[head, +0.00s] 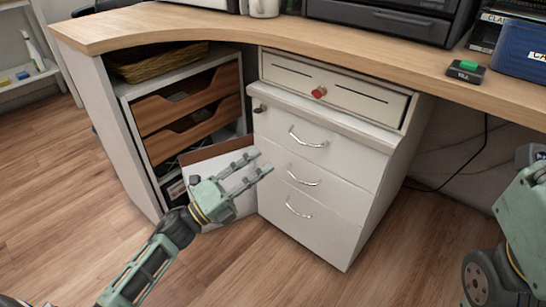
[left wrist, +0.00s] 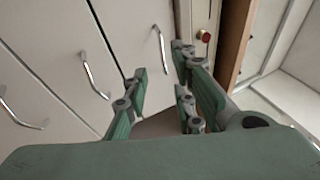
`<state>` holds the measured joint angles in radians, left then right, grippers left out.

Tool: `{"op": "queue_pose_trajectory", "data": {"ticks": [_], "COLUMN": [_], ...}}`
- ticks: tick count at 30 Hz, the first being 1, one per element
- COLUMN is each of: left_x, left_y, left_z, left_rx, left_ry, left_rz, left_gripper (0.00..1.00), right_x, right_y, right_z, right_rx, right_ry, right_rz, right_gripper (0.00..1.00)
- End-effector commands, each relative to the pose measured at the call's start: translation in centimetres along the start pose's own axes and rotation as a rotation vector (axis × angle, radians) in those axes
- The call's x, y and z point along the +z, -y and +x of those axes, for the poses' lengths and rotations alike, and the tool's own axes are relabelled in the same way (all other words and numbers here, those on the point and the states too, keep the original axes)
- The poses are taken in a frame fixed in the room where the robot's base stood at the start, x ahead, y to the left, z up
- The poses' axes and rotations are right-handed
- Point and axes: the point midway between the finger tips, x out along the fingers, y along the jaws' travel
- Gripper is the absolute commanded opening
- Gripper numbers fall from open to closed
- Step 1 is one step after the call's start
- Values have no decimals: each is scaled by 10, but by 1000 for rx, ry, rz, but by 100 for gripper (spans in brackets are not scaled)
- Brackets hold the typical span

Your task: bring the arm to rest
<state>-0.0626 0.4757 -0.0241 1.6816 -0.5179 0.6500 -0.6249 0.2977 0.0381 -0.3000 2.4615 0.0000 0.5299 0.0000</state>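My left gripper (head: 256,165) is in front of the white drawer cabinet under the counter, near its left edge. Its fingers are apart with nothing between them. In the left wrist view the open fingers (left wrist: 160,75) point toward the cabinet front, and no held thing shows. I cannot tell whether a fingertip touches the cabinet. My right arm shows only in part at the right edge of the head view, and its gripper is not seen.
The white cabinet (head: 325,165) has several drawers with metal handles and a red knob (head: 319,92) above. Wooden trays (head: 190,110) and an open box (head: 215,160) sit left of it. The wooden counter (head: 270,30) overhangs. The floor (head: 60,190) at left is clear.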

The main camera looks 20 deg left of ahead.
Motion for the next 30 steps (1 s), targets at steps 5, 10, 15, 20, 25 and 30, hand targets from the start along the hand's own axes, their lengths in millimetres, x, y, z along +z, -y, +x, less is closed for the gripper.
{"op": "queue_pose_trajectory", "data": {"ticks": [5,10,15,20,25,30], "left_x": [0,0,0,-4,-45,-110], "left_y": [1,0,0,4,55,164], "left_z": [-9,-9,-9,-7,10,27], "left_rx": [-1,-1,0,-9,-120,-353], "left_ry": [0,-1,0,-4,-50,-154], "left_rz": [2,1,1,-12,-183,-534], "left_gripper": [24,24,24,24,24,24], "right_x": [0,0,0,1,10,19], "right_y": [0,0,0,0,-4,-8], "right_z": [0,0,0,0,-2,-14], "right_rx": [0,0,0,1,17,50], "right_ry": [0,0,0,3,49,135], "right_rz": [0,0,0,0,6,18], "right_gripper": [23,23,23,23,23,23]}}
